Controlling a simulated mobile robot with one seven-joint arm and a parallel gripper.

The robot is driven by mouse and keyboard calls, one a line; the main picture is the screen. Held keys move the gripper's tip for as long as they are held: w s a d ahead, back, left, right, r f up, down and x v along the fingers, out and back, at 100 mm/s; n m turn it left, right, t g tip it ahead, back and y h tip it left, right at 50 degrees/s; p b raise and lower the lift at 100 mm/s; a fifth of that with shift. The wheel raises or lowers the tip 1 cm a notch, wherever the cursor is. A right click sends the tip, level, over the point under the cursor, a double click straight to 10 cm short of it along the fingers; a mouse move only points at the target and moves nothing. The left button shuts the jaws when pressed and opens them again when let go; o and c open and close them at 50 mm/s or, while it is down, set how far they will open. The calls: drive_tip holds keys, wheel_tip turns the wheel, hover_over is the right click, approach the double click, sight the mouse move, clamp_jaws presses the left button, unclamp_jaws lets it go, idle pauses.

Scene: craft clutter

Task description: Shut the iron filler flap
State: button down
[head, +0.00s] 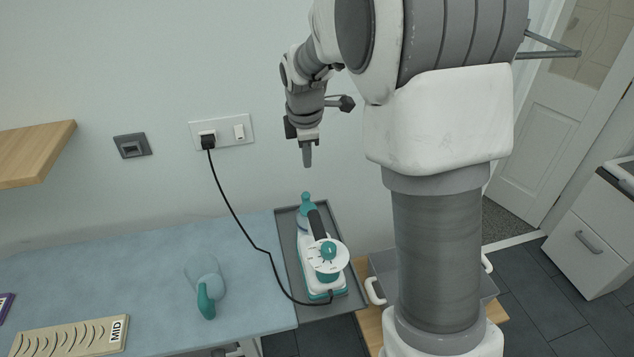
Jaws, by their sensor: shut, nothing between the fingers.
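The iron (312,284) is white and teal and rests on a dark grey tray (347,298) at the right end of the blue-topped surface. It has a dark handle (318,224) and a round white dial with a teal knob (328,250) at its near end. A small teal piece (306,202) sticks up at its far end; it looks like the filler flap standing raised, but it is too small to be sure. My gripper (307,163) points down, shut and empty, above the far end of the iron and apart from it.
A black cord (236,219) runs from the wall socket (221,132) to the iron's near end. A teal-handled clear jug or bottle (204,279) lies left on the blue surface (120,270). A grey bin (382,264) stands right of the tray. A wooden shelf (38,150) juts out at left.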

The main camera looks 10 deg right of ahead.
drive_tip(key=p, duration=0.1)
approach(304, 193)
drive_tip(key=shift+n, duration=0.3)
drive_tip(key=x, duration=0.6)
drive_tip(key=shift+s+d+f, duration=0.2)
drive_tip(key=shift+s+f, duration=0.05)
drive_tip(key=shift+f, duration=0.2)
drive_tip(key=shift+w+f+g+p, duration=0.1)
drive_tip(key=shift+w+g+p, duration=0.25)
drive_tip(key=shift+p, duration=0.3)
drive_tip(key=shift+w+f+g, duration=0.3)
drive_tip(key=shift+f+g, duration=0.05)
drive_tip(key=shift+f, duration=0.2)
drive_tip(key=shift+w+f+b, duration=0.1)
drive_tip(key=shift+w+b, duration=0.1)
drive_tip(key=shift+b, duration=0.3)
drive_tip(key=shift+s, duration=0.1)
